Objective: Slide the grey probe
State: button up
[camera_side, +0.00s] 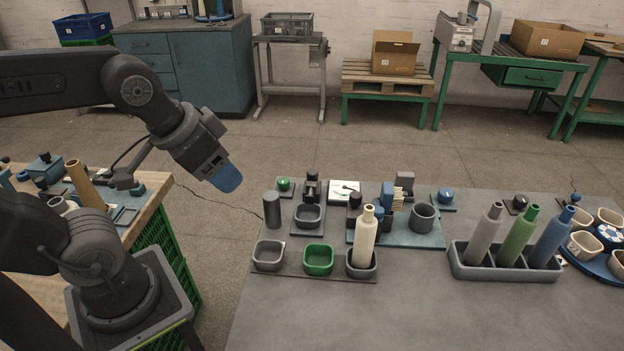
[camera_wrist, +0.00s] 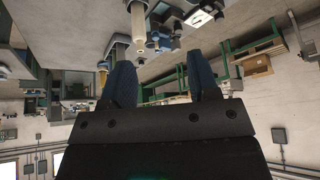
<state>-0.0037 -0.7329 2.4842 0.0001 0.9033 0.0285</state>
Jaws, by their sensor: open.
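I cannot tell for sure which thing is the grey probe. A dark grey upright cylinder (camera_side: 271,209) stands at the left end of the grey table, behind a row of cups. A grey bottle-shaped piece (camera_side: 485,235) stands in the left slot of a grey rack (camera_side: 505,272) at the right. My gripper (camera_side: 227,178) hangs in the air left of the table and above the cylinder's height, touching nothing. In the wrist view my gripper (camera_wrist: 163,82) has its two blue fingers apart with nothing held between them.
A cream bottle (camera_side: 366,238) stands in the right cup of a row with a green cup (camera_side: 318,260) and a grey cup (camera_side: 268,256). Small fixtures and a blue plate (camera_side: 425,236) crowd the table's back. A round blue tray (camera_side: 600,262) sits far right. The table's front is clear.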

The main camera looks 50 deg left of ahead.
jog(key=shift+o, duration=0.2)
jog(key=w+a+r+m+g, duration=0.1)
jog(key=w+a+r+m, duration=0.1)
jog(key=w+m, duration=0.4)
jog(key=w, duration=0.4)
jog(key=shift+a+r+g, duration=0.3)
jog(key=shift+a+r, duration=0.05)
jog(key=shift+a, duration=0.05)
jog(key=m+g, duration=0.4)
jog(key=m, duration=1.4)
send_over(313, 172)
notch_tip(313, 172, down, 17)
notch_tip(313, 172, down, 13)
jog(key=shift+s+f, duration=0.1)
jog(key=shift+f, duration=0.05)
jog(key=shift+c, duration=0.2)
